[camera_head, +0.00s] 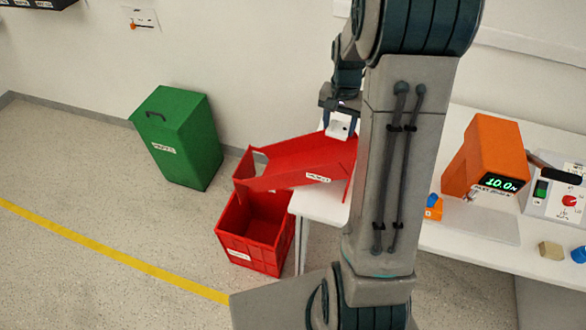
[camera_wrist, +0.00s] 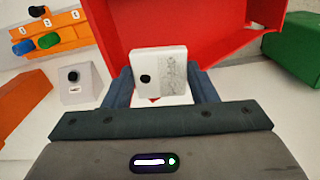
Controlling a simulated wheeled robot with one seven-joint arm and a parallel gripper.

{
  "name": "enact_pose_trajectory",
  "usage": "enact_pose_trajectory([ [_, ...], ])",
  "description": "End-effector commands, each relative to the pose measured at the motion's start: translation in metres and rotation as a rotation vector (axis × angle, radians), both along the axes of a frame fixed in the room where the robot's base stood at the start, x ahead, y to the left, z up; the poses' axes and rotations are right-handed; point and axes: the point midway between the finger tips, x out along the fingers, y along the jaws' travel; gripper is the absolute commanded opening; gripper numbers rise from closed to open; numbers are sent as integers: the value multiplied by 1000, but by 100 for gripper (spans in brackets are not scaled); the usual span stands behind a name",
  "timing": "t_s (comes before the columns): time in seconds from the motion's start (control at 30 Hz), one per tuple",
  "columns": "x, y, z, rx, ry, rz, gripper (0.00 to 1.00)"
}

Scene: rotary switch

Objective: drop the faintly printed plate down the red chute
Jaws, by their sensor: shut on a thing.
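A small white plate (camera_wrist: 160,74) with a dark round spot and a faint grey print is between the fingers of my gripper (camera_wrist: 160,88) in the wrist view. My gripper (camera_head: 339,117) is shut on it. In the head view the plate (camera_head: 339,128) shows just above the upper end of the red chute (camera_head: 290,165). I cannot tell whether it touches the chute. The chute slopes down to the left from the white table and carries a white label. A red crate (camera_head: 240,259) stands on the floor under its lower end. My arm hides part of the table.
A green bin (camera_head: 180,140) stands by the wall at the left. An orange device (camera_head: 480,160) with a green display and a panel with a red knob (camera_head: 569,200) are on the table at the right. A tan block (camera_head: 551,250) lies near its front edge.

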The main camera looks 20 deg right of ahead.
Motion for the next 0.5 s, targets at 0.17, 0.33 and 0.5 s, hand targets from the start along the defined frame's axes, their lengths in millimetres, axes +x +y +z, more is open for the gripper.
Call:
enact_pose_trajectory([
  [0.17,0,0,-3,0,0,1,30],
  [0.33,0,1,-3,0,0,1,66],
  [0.5,0,1,-3,0,0,1,77],
])
